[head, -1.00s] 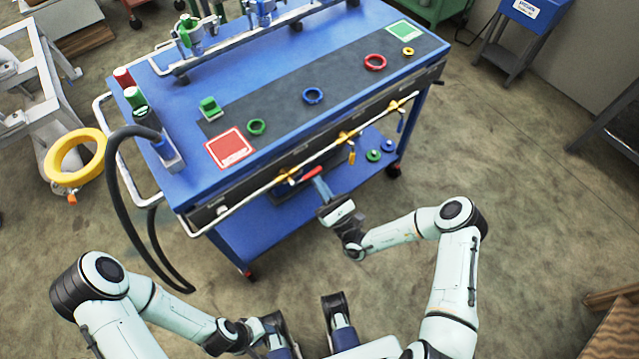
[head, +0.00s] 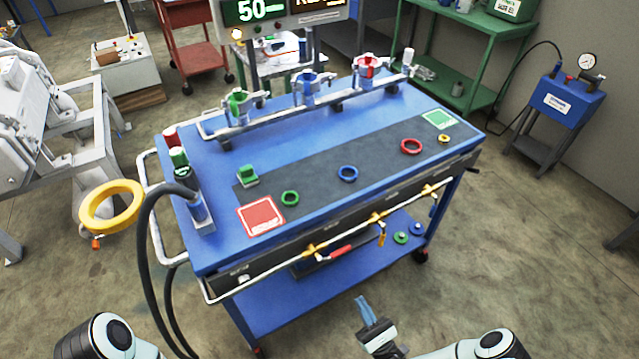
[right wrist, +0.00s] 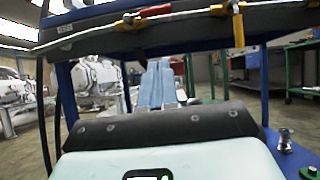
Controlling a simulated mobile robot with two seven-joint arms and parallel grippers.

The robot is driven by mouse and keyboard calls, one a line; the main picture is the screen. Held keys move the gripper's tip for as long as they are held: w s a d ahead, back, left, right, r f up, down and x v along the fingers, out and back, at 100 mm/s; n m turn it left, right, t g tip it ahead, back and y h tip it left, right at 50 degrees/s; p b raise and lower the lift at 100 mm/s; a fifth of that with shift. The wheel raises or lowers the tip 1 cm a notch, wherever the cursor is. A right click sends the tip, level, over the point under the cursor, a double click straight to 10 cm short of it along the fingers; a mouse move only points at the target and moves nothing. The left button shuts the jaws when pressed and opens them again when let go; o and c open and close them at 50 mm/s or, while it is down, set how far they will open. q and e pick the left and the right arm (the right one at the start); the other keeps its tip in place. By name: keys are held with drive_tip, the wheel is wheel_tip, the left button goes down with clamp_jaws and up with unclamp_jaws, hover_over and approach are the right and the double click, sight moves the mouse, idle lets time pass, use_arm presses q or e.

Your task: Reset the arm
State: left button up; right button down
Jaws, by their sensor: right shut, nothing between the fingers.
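My right gripper (head: 363,303) is in front of the blue cart (head: 285,312), near the bottom of the head view. Its two blue fingers are together with nothing between them, and they point up toward the cart. The fingers also show in the right wrist view (right wrist: 157,86), below the cart's front pipe. The red valve handle (head: 341,252) on the front pipe stands apart from the gripper. Part of my left arm (head: 110,338) shows at the bottom left; its gripper is out of the picture.
The cart top holds green (head: 290,198), blue (head: 348,173) and red (head: 411,146) rings, plus a red scrap pad (head: 262,216). A yellow ring (head: 111,207) and black hose (head: 151,262) are at its left. Floor (head: 530,270) at the right is clear.

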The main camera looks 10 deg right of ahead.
drive_tip(key=shift+a, duration=0.1)
drive_tip(key=s+a+r+n+g+y+p, duration=0.2)
drive_tip(key=s+a+n+g+y+p, duration=0.3)
drive_tip(key=s+a+n+g+y, duration=0.85)
drive_tip(key=s+d+f+n+g+h+p, duration=0.1)
drive_tip(key=s+f+n+g+h+p, duration=0.15)
drive_tip(key=s+n+g+h, duration=0.4)
drive_tip(key=s+d+f+n+g+h+p, duration=0.1)
drive_tip(key=s+f+n+g+h+p, duration=0.2)
drive_tip(key=s+g+h, duration=0.5)
use_arm(q)
wheel_tip(320, 180, up, 14)
drive_tip(key=s+g+p, duration=0.1)
drive_tip(key=p, duration=0.3)
drive_tip(key=shift+d, duration=0.3)
use_arm(e)
drive_tip(key=w+d+r+n+t+h, duration=0.3)
drive_tip(key=w+d+n+t+h, duration=0.1)
drive_tip(key=w+d, duration=0.2)
drive_tip(key=shift+w+d+h, duration=0.15)
drive_tip(key=shift+w+h, duration=0.15)
drive_tip(key=shift+w, duration=0.2)
use_arm(q)
drive_tip(key=shift+f, duration=0.1)
use_arm(e)
drive_tip(key=shift+r, duration=0.1)
